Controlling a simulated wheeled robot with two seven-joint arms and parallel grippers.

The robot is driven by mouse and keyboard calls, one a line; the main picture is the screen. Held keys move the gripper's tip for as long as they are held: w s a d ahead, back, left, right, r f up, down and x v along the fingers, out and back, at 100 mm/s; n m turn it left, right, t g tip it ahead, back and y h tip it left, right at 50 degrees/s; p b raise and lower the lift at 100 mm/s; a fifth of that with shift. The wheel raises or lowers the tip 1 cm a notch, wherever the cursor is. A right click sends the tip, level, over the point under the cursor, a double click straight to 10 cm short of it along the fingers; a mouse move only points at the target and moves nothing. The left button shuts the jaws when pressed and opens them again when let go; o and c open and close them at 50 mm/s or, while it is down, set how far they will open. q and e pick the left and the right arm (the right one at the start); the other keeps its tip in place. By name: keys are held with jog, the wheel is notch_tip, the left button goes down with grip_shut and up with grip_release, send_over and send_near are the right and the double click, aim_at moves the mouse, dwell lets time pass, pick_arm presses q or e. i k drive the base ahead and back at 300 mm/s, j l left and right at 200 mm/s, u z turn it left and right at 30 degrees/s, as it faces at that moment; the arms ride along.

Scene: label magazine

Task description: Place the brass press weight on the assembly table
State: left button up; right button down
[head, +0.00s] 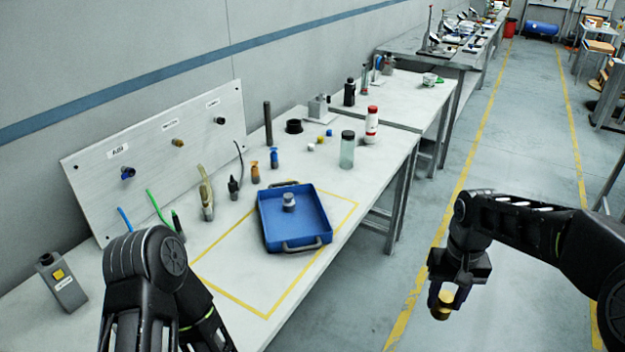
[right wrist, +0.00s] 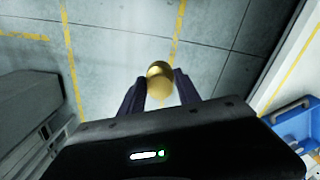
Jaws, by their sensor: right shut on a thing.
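The brass press weight (head: 443,303) is a small gold-coloured piece held by my right gripper (head: 445,290), out over the floor to the right of the table. In the right wrist view the weight (right wrist: 159,73) sits between the two dark fingertips of the gripper (right wrist: 160,90). The assembly table (head: 345,222) is white, with a yellow outline marked on its top. My left arm is at the lower left over the table's near part; its fingertips are not visible.
A blue tray (head: 268,232) holding a small grey metal piece stands on the yellow outline. Behind it are several small bottles and tools, a clear jar (head: 347,152) and a white-and-red bottle (head: 371,128). The outline's near part is bare.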

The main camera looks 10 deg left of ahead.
aim_at(260, 281)
jog(key=i+l, duration=0.35)
jog(key=l, duration=0.15)
jog(key=i+l, duration=0.4)
jog(key=l, duration=0.15)
jog(key=u, duration=2.9)
jog(key=k+l, duration=0.05)
